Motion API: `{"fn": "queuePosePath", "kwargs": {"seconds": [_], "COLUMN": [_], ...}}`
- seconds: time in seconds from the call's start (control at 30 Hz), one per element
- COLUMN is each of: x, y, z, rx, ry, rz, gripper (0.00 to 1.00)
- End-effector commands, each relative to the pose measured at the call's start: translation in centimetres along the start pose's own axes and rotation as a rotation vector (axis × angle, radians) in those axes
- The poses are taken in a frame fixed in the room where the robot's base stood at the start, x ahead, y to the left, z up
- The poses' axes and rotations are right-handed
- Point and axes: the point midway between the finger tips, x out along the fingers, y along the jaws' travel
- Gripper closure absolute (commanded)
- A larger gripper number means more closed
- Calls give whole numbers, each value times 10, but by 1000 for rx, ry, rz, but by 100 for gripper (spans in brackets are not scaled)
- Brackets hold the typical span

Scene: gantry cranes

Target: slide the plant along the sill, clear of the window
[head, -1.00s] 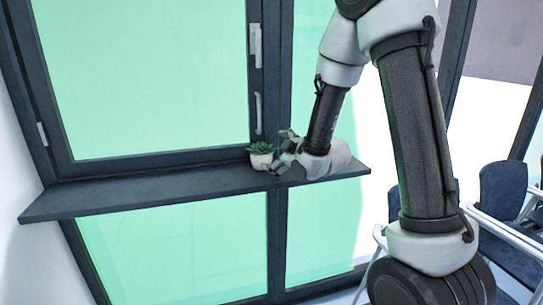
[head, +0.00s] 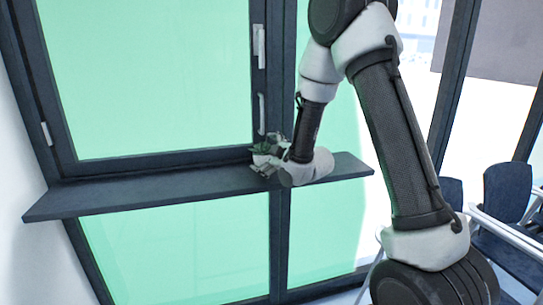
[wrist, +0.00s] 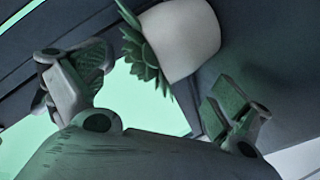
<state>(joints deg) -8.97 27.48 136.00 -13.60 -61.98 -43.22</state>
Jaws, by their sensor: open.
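The plant is a green succulent in a white pot (head: 261,158). It stands upright on the dark sill (head: 150,191), in front of the window frame just below the handle. My gripper (head: 267,167) is right at the plant, on its right and near side, and hides part of the pot in the head view. In the wrist view the pot (wrist: 183,38) and its leaves lie ahead of the gap between my two spread fingers (wrist: 152,92). The gripper is open and holds nothing. I cannot tell whether a finger touches the pot.
The window (head: 150,80) has a dark frame and a white handle (head: 262,113) above the plant. The sill is bare to the left of the plant, and a short bare end shows right of my wrist. Chairs (head: 505,190) stand at the right.

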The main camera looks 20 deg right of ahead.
Motion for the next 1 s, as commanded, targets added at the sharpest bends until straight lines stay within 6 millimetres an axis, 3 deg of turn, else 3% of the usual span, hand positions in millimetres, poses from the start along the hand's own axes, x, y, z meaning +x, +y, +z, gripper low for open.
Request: {"fn": "queuePosePath", "kwargs": {"seconds": [0.2,0.57,0.83,1.0], "x": [23,28,28,28], "y": [0,0,0,0], "z": [0,0,0,0], "rx": [0,0,0,0], "ry": [1,1,0,0], "rz": [-1,0,-1,-1], "gripper": [0,0,47,47]}}
